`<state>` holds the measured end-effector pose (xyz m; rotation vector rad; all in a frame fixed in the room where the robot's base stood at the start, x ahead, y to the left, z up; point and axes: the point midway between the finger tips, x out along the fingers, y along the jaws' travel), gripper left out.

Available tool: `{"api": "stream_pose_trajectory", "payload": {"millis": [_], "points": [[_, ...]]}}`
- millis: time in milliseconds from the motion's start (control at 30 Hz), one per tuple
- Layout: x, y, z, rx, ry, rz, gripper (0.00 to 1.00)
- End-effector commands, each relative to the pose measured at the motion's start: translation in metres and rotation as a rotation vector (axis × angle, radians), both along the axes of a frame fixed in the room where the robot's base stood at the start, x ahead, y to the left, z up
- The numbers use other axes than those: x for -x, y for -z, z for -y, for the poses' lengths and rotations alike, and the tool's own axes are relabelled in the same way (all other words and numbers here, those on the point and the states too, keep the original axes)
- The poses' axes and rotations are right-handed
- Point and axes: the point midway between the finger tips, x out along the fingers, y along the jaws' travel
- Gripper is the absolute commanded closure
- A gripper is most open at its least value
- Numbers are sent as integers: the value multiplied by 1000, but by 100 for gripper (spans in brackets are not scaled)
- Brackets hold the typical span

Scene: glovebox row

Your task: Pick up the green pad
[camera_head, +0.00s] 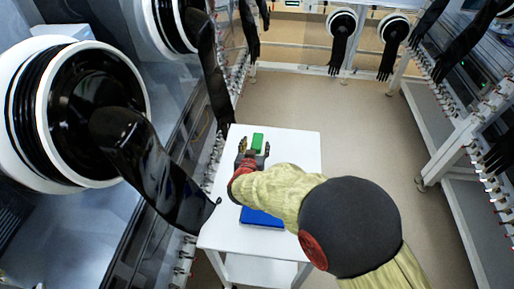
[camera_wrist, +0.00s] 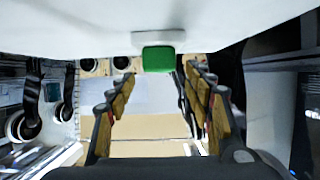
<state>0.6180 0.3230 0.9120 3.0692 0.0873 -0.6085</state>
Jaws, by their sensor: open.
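The green pad (camera_head: 258,139) lies near the far end of the white table (camera_head: 302,152) in the head view. My gripper (camera_head: 254,150) is over the table, at the near side of the pad, with its fingers pointing towards it. In the wrist view the green pad (camera_wrist: 158,60) shows at upper middle, against the white tabletop (camera_wrist: 60,28), which fills the top of the picture. The fingers of my gripper (camera_wrist: 158,76) stand wide apart, and the pad shows in line with the gap between them. Nothing is held. Whether the fingertips touch the pad cannot be told.
A blue flat object (camera_head: 262,217) lies on the table nearer me, partly behind my arm. A glovebox with a large black-gloved port (camera_head: 92,112) stands close on the left, its glove hanging beside the table. The floor (camera_head: 360,130) right of the table is clear.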

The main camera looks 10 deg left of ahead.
Motion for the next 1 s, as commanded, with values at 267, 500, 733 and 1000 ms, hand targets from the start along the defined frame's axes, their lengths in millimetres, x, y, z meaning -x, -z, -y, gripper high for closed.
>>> {"api": "stream_pose_trajectory", "payload": {"millis": [267, 500, 733, 1000], "points": [[-19, 9, -1, 0, 0, -1, 48], [-19, 9, -1, 0, -1, -1, 53], [-18, 9, -1, 0, -1, -1, 66], [-18, 9, -1, 0, -1, -2, 81]]}}
